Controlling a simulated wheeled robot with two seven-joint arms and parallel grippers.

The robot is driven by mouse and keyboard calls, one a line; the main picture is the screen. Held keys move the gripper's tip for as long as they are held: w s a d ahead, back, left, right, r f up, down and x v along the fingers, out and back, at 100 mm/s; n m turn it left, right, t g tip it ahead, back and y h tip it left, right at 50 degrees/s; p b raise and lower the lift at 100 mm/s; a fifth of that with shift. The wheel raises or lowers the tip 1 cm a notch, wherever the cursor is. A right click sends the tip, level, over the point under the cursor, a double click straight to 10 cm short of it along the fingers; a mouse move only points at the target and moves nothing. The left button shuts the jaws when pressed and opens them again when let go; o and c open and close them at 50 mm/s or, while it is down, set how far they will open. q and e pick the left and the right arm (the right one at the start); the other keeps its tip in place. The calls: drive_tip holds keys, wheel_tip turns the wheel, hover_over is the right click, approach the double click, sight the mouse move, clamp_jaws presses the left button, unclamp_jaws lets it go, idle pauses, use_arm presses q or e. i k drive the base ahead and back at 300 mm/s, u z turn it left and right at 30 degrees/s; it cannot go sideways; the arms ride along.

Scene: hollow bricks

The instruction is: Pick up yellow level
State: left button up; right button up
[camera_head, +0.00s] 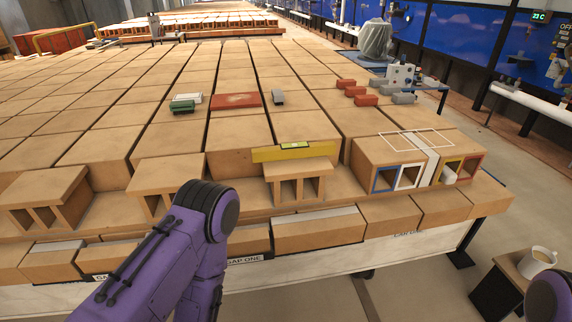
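The yellow level (268,155) lies across the front of the stacked hollow bricks, near the middle of the view. It is a long bar with a bright yellow-green window (296,145) on its top edge. A small hollow brick (299,172) stands just in front of it and hides part of its lower side. My purple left arm rises from the lower left, ending to the left of the level and apart from it; its gripper is not visible. Only a dark and purple part of my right arm shows at the bottom right corner, with no gripper visible.
Hollow bricks with open channels (45,190) line the front edge. A brick with blue, white, red and yellow frames (418,160) is to the right. Green (183,106), red (235,100) and grey (278,97) items lie behind the level. A white mug (537,262) stands at lower right.

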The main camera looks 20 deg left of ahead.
sight(288, 151)
drive_tip(key=z, duration=0.05)
drive_tip(key=k, duration=0.85)
drive_tip(key=u, duration=0.75)
drive_tip(key=i, duration=1.25)
drive_tip(key=z, duration=0.7)
